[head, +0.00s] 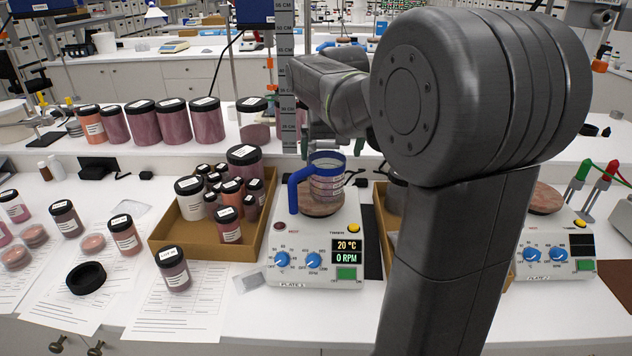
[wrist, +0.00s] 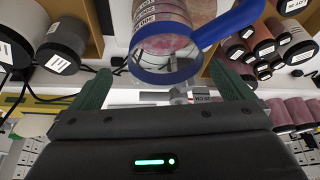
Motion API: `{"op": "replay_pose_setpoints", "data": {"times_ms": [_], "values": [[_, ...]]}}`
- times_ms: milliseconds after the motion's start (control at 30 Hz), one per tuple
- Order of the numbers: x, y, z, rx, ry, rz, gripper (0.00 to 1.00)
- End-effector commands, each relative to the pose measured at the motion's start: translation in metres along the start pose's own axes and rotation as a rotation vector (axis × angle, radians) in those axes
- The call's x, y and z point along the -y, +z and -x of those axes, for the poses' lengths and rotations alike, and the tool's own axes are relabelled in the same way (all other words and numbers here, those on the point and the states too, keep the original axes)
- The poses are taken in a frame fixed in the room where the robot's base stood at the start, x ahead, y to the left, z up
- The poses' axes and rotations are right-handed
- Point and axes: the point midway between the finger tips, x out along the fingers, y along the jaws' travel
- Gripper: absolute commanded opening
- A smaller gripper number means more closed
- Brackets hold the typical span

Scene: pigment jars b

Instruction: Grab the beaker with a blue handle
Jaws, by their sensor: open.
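The beaker (head: 327,187) is clear, with a blue rim and a blue handle (head: 295,192). It stands upright on the round top of the hot plate (head: 318,245), handle to the left in the head view. In the wrist view the beaker (wrist: 162,18) is ahead of the fingers, its handle (wrist: 228,24) to the right. My gripper (head: 320,143) is just behind and above the beaker in the head view. In the wrist view my gripper (wrist: 162,86) is open, its green fingers wide apart with nothing held between them. The beaker looks empty.
A cardboard tray (head: 170,247) of jars stands left of the hot plate. Another box (head: 381,205) is to its right, partly hidden by my arm. A shelf (head: 150,150) with large jars runs behind. A second hot plate (head: 560,240) is at the right.

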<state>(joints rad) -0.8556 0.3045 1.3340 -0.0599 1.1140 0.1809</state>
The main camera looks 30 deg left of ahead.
Motion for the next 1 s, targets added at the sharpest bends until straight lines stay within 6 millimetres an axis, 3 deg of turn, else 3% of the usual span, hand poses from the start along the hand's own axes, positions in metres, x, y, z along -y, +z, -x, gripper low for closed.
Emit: {"op": "replay_pose_setpoints", "data": {"times_ms": [400,667,933,1000], "values": [[0.006,0.005,-0.049,0.003,0.000,0.000,1.00],[0.006,0.005,-0.051,0.000,0.000,0.000,1.00],[0.006,0.005,-0.051,0.000,0.000,0.000,0.47],[0.006,0.004,-0.051,-0.002,0.000,0.000,0.43]]}}
